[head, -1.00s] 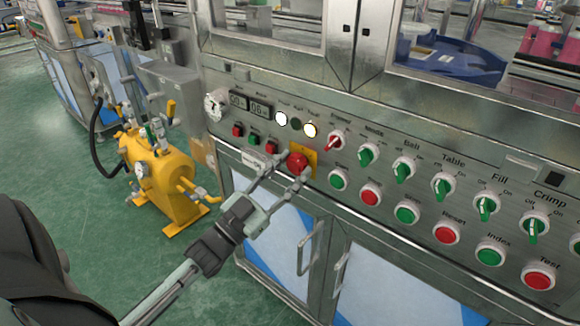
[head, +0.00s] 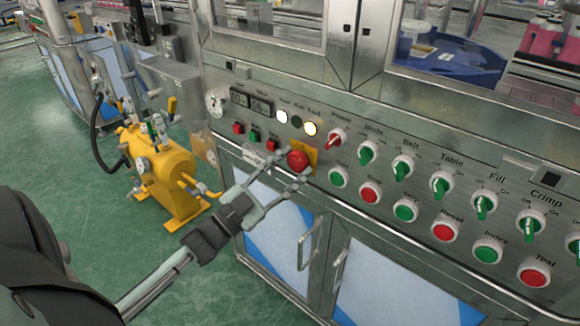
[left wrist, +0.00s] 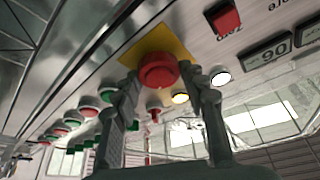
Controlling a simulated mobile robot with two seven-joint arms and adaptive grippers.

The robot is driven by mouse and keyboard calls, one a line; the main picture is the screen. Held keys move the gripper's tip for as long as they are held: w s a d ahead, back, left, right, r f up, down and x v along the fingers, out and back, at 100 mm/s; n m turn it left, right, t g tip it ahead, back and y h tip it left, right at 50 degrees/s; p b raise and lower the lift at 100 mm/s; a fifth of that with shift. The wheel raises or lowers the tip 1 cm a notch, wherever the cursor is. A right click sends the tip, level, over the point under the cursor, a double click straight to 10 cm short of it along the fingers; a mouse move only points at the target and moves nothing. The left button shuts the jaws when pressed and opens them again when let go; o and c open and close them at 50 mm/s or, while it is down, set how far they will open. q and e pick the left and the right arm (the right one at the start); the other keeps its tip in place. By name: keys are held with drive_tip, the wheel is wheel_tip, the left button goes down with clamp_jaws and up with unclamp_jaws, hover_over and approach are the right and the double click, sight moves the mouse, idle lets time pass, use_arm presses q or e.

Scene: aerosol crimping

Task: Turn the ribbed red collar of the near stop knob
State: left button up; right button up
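The near stop knob (head: 298,160) is a round red mushroom knob on a yellow square plate (head: 312,156) at the left part of the panel. It shows large in the left wrist view (left wrist: 158,70). The ribs of its collar are too small to make out. My left gripper (head: 296,166) is open, with one fingertip on either side of the knob. In the left wrist view its fingers (left wrist: 162,84) stand to the left and right of the knob, with small gaps seeming to show. My right gripper is not in view.
Small red and green buttons (head: 255,139) lie left of the knob. Lit white lamps (head: 310,128) and a red selector (head: 334,138) are above it. Green selectors and push buttons (head: 338,177) run to the right. Cabinet door handles (head: 308,243) jut out below. A yellow tank (head: 160,172) stands left.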

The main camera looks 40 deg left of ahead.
use_arm(q)
drive_tip(key=o, duration=0.3)
drive_tip(key=v, duration=1.2)
drive_tip(key=shift+f, duration=0.1)
